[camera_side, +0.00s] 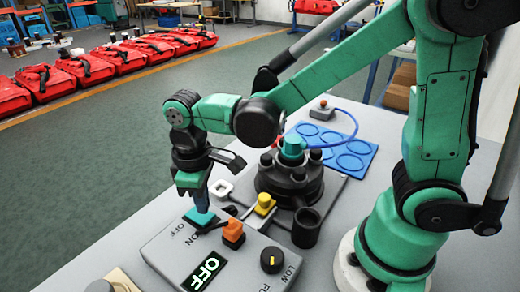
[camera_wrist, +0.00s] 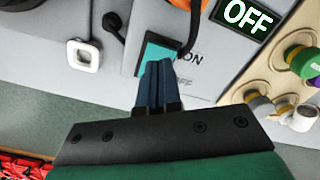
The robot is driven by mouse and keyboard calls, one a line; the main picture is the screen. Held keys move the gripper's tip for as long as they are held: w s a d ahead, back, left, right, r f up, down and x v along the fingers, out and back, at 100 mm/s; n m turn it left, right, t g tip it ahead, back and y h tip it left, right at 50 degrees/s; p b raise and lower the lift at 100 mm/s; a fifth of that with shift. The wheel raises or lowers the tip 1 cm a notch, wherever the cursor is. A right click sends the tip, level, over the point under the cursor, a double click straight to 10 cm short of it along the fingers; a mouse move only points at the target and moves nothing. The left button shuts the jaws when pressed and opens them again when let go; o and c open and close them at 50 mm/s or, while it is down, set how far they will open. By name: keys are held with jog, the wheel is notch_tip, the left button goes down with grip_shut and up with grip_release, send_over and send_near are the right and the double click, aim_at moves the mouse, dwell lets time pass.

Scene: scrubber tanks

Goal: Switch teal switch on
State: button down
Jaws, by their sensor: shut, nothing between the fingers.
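The teal switch (camera_side: 197,218) sits on the far corner of a grey control box, next to printed ON and OFF labels. The box's display (camera_side: 205,271) reads OFF. My gripper (camera_side: 203,208) is shut and empty, pointing down with its fingertips at the switch; contact cannot be told. In the wrist view, the teal switch (camera_wrist: 160,50) shows around the tips of my blue fingers (camera_wrist: 157,68), which hide part of it. The ON label shows beside it, and the display (camera_wrist: 246,14) reads OFF there too.
An orange switch (camera_side: 233,234) stands close beside the teal one, with a black knob (camera_side: 272,260) nearer the right. A yellow-topped part (camera_side: 264,204), a black flanged unit (camera_side: 290,180) and a blue mat (camera_side: 345,154) lie behind. A white square ring (camera_side: 221,189) is nearby.

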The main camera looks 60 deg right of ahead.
aim_at(206, 218)
jog(key=shift+f, duration=1.2)
dwell(1.0)
jog(key=shift+r, duration=3.5)
jog(key=s+d+r+m+t, duration=0.2)
jog(key=d+m+t, duration=0.4)
jog(key=d, duration=0.3)
jog(key=shift+s+d+t, duration=0.25)
jog(key=shift+s+t, duration=0.15)
jog(key=shift+t, duration=0.2)
